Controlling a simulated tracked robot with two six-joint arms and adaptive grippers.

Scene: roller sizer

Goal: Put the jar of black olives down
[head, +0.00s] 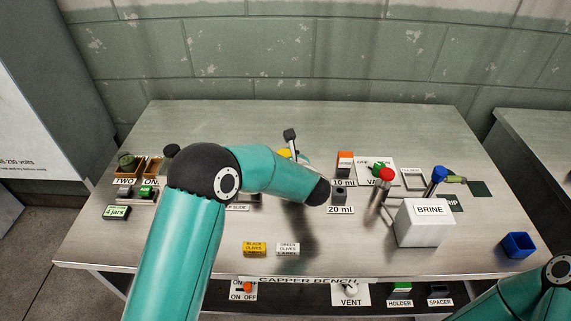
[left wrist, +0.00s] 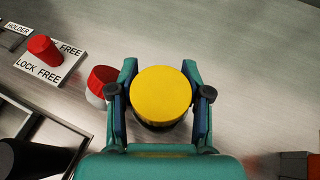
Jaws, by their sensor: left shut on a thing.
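The jar with a round yellow lid (left wrist: 160,94) is between the fingers of my left gripper (left wrist: 160,100), which is shut on it. I see it from above, so its sides and base are hidden, and I cannot tell whether it touches the bench. In the head view a bit of yellow (head: 284,153) shows behind my left forearm, which hides most of that gripper. A yellow BLACK OLIVES label (head: 254,248) lies at the front of the bench beside a white GREEN OLIVES label (head: 288,248). My right gripper is out of view.
In the left wrist view a red-and-white part (left wrist: 101,84) stands close beside the left finger, and a red knob (left wrist: 44,47) sits on a LOCK FREE plate. A white BRINE box (head: 425,225) and blue cup (head: 518,244) stand at the right. The back of the bench (head: 230,125) is clear.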

